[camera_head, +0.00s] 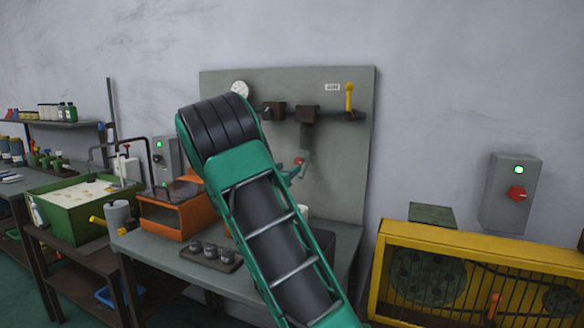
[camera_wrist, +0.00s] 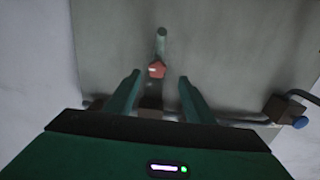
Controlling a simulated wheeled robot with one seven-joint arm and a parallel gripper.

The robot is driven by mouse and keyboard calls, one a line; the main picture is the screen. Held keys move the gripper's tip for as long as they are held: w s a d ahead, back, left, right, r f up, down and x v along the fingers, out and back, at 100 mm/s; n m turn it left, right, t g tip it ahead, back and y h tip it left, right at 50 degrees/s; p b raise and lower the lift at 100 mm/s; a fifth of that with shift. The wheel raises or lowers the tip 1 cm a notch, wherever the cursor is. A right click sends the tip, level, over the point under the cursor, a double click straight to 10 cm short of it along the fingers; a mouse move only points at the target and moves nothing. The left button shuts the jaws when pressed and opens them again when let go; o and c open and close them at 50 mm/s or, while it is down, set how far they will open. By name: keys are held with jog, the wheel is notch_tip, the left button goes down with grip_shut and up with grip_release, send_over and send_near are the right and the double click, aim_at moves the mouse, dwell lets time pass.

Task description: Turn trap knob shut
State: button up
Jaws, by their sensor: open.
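The trap knob, a small red knob (camera_head: 299,161), sits low on the pipework of the grey wall panel. In the wrist view the red knob (camera_wrist: 156,69) lies between and just beyond the fingertips, with a short grey-green pipe end (camera_wrist: 161,42) above it. My gripper (camera_wrist: 160,78) is open, one finger to each side of the knob, with no clear contact. In the head view my gripper (camera_head: 295,172) is small beside the knob, and my green arm hides part of the panel and bench.
A horizontal pipe with dark valve blocks (camera_head: 307,114), a gauge (camera_head: 240,88) and a yellow lever (camera_head: 349,96) is above the knob. A yellow guarded machine (camera_head: 470,265) stands right.

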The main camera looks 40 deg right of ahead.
aim_at(297, 164)
jog(key=x, duration=0.7)
jog(key=shift+s+d, duration=0.1)
jog(key=shift+d, duration=0.3)
